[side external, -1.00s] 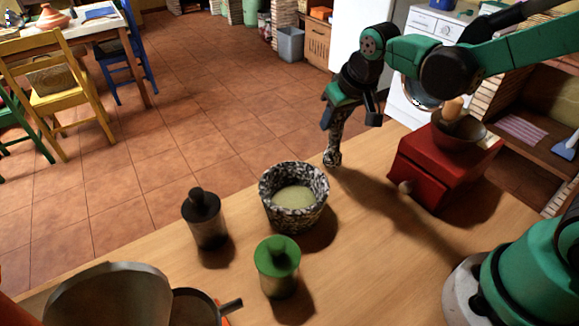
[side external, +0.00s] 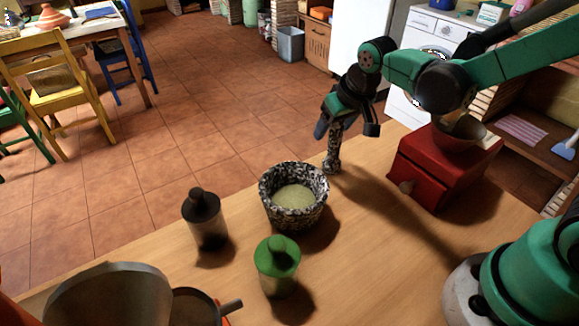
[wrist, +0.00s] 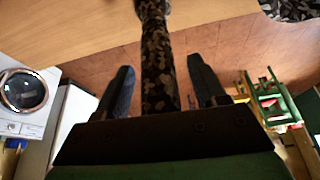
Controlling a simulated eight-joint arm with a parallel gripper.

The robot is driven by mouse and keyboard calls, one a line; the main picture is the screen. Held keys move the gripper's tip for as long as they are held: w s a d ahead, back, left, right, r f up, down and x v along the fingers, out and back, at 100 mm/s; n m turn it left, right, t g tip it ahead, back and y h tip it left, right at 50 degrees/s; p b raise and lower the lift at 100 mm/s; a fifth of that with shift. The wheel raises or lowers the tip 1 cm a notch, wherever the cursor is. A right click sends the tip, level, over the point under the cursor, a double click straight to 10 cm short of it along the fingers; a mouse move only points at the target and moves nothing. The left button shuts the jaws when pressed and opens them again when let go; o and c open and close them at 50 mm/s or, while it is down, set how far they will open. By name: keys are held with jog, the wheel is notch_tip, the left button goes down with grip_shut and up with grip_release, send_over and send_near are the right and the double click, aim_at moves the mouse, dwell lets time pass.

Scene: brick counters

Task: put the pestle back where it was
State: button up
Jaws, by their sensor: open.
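The black-and-white speckled pestle (side external: 334,149) stands about upright on the wooden counter, near its far edge, behind and right of the matching mortar (side external: 292,219). The mortar holds a pale yellowish content. My gripper (side external: 331,128) is open at the pestle's upper part. In the wrist view, the pestle (wrist: 157,58) runs between the two open fingers of my gripper (wrist: 163,82), with a gap on each side. The mortar's speckled side (wrist: 290,9) shows at the top right corner there. The pestle's top end is hidden by my gripper.
A red grinder box (side external: 440,170) with a bowl on top stands right of the pestle. A dark-topped jar (side external: 205,220) and a green-topped jar (side external: 278,268) stand in front of the mortar. A pan (side external: 190,305) is at the near left.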

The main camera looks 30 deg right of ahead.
jog(key=v, duration=1.2)
jog(key=s+f+n+t, duration=0.1)
jog(key=s+f+t, duration=0.1)
jog(key=s+f, duration=0.3)
jog(key=shift+d+t, duration=0.3)
jog(key=shift+d, duration=0.05)
jog(key=shift+s, duration=0.1)
dwell(0.6)
